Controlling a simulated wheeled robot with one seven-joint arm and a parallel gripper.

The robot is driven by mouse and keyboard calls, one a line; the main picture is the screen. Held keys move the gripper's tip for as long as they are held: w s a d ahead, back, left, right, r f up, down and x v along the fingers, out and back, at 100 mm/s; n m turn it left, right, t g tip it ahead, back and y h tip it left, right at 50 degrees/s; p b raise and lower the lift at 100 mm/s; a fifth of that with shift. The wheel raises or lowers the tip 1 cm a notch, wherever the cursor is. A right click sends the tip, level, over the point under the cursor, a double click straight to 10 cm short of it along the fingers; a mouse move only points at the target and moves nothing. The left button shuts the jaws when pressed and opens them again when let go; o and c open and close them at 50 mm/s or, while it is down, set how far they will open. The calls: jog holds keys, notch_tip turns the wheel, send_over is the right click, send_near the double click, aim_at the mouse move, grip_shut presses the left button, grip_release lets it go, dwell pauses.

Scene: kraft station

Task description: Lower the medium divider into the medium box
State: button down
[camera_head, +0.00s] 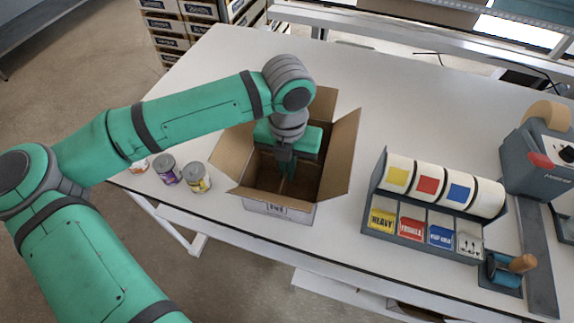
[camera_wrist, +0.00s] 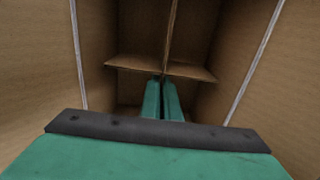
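The open cardboard medium box (camera_head: 279,208) stands on the white table with its flaps folded out. My gripper (camera_head: 288,172) points down into the box opening. In the wrist view, the brown cardboard medium divider (camera_wrist: 135,63) lies between the box walls (camera_wrist: 245,45), its panels crossing near my fingertips. My gripper (camera_wrist: 163,84) has its two green fingers close together at this crossing, with a thin dark gap between them. They appear closed on a divider panel. The divider's lower part and the box floor under it are hidden.
The table behind the box (camera_head: 400,90) is clear.

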jog(key=shift+f, duration=0.2)
jog(key=c, duration=1.9)
grip_release()
jog(key=shift+c, duration=0.2)
notch_tip(320, 180, up, 14)
